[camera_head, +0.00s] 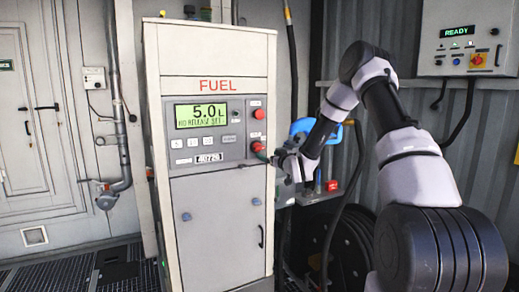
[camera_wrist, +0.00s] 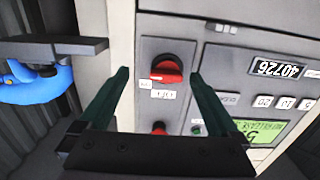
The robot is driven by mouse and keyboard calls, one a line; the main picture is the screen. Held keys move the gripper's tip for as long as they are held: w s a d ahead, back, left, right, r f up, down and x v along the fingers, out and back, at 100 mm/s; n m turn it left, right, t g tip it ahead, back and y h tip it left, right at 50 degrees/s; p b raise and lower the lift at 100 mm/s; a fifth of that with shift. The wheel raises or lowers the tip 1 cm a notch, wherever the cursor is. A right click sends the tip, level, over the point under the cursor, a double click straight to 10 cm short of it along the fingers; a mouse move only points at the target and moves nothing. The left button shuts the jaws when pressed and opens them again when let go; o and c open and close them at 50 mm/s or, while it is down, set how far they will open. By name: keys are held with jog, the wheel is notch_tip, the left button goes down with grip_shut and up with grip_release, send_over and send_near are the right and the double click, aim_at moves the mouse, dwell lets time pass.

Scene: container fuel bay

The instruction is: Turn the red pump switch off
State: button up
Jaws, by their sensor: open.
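The fuel pump panel (camera_head: 216,128) has two red knobs on its right side. The lower red switch (camera_head: 257,147) sits beside my gripper (camera_head: 265,156) in the head view and is partly hidden by it. In the wrist view, which is turned over, this red switch (camera_wrist: 166,72) shows as a turning handle with small labels below it. My gripper (camera_wrist: 160,76) is open, with one finger on each side of the switch in the picture. Whether the fingers touch it I cannot tell. The upper red knob (camera_head: 258,114) also shows in the wrist view (camera_wrist: 158,128), nearer the palm.
The pump display (camera_head: 201,115) reads 5.0 L. A blue nozzle (camera_head: 302,127) hangs right of the pump and shows at left in the wrist view (camera_wrist: 40,82). A control box (camera_head: 466,38) reading READY is on the right wall. A hose reel (camera_head: 345,245) stands below.

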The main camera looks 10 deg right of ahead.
jog(key=v, duration=0.7)
jog(key=shift+s, duration=0.35)
jog(key=shift+d+f, duration=0.1)
jog(key=shift+d, duration=0.05)
dwell(0.4)
jog(key=v, duration=1)
jog(key=shift+s+d, duration=0.2)
jog(key=shift+s, duration=0.2)
